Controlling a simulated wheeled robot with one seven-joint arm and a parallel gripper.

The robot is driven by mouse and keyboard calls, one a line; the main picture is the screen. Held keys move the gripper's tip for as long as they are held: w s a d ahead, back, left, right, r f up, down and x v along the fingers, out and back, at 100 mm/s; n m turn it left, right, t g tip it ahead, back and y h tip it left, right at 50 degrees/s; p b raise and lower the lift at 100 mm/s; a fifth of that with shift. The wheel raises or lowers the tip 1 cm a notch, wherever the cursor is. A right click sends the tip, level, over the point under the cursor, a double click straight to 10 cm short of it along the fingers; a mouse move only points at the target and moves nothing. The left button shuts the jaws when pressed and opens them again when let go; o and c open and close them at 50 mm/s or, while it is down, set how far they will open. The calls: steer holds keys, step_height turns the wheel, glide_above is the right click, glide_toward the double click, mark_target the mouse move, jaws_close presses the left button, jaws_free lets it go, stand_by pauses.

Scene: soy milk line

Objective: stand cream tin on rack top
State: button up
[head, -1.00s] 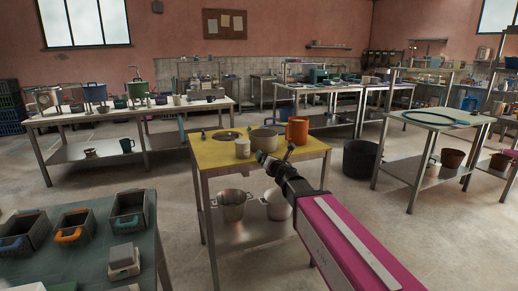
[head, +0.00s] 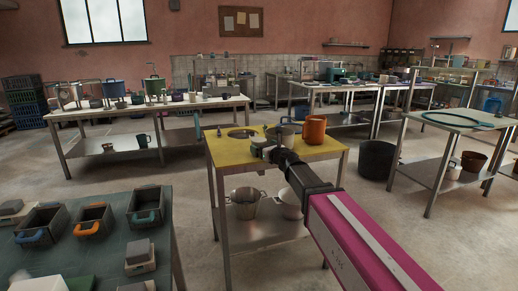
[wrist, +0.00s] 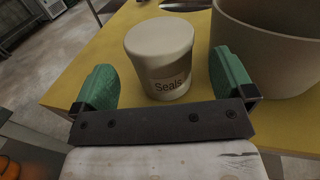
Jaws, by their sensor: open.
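The cream tin (wrist: 160,52) stands upright on the yellow tabletop (wrist: 115,62). It has a rounded lid and a tan label reading "Seals". My gripper (wrist: 162,78) is open, with one green finger on each side of the tin and visible gaps to both. In the head view my gripper (head: 268,148) is at the yellow table's near side, and the arm partly hides that area. Which piece of furniture is the rack cannot be told for sure.
A large beige pot (wrist: 270,45) stands close beside my right finger in the wrist view. An orange pot (head: 314,130) is behind it on the table. A black bin (head: 376,160) stands on the floor to the right. A steel table (head: 455,121) holds a teal ring.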

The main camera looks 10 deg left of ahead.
steer(key=x, duration=0.4)
steer(key=shift+w+a+f, duration=0.1)
steer(key=shift+w+f, duration=0.05)
steer(key=c, duration=1.1)
